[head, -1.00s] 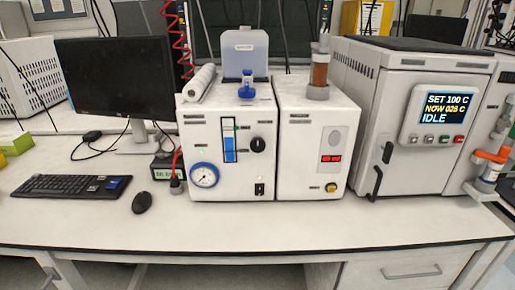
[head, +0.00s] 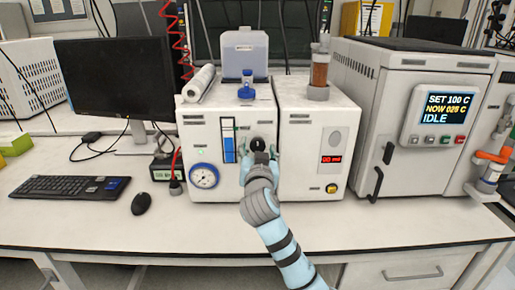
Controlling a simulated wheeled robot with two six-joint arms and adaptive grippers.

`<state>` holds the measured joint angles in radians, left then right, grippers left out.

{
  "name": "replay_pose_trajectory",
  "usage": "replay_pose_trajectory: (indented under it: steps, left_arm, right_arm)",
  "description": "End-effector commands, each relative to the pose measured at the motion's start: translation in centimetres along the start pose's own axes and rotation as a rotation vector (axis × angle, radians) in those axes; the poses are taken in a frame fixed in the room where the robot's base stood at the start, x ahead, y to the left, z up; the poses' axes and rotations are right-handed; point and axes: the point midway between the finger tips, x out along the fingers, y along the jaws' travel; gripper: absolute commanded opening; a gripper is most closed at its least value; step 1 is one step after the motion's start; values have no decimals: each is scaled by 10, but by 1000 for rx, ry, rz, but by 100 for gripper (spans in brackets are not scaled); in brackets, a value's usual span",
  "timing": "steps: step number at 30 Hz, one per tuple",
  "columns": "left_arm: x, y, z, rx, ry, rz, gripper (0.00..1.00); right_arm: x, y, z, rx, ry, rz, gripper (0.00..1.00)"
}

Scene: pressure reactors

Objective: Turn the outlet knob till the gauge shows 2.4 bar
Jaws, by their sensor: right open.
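The black outlet knob (head: 257,144) is on the front of the left white unit (head: 208,135). The round blue-rimmed gauge (head: 204,176) is low on the same panel, left of the knob. Its needle and reading are too small to tell. My right gripper (head: 260,154) is in front of the panel, just below the knob, with its open jaws toward it. I cannot tell whether the fingers touch the knob. My arm hides the lower right of that panel. My left gripper is not in view.
A blue level column (head: 229,150) is just left of the knob. A second white unit (head: 310,135) with a red display adjoins on the right. An oven (head: 405,110) stands farther right. A monitor (head: 117,80), keyboard (head: 70,187) and mouse (head: 141,203) are on the left. The front bench strip is clear.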

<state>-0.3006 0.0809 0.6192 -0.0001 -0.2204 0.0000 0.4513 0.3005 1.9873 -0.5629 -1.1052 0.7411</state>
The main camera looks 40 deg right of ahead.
Motion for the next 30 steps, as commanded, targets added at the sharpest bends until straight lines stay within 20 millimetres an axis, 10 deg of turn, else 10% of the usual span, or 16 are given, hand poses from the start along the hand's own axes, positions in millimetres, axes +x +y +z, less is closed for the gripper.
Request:
replay_pose_trajectory:
  steps: [13,22,30]
  left_arm:
    - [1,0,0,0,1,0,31]
    - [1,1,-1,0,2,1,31]
    - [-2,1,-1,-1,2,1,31]
  right_arm:
    - [21,0,1,0,-2,-1,56]
    - [21,0,1,0,-2,-1,8]
    - [21,0,0,-21,-3,-1,7]
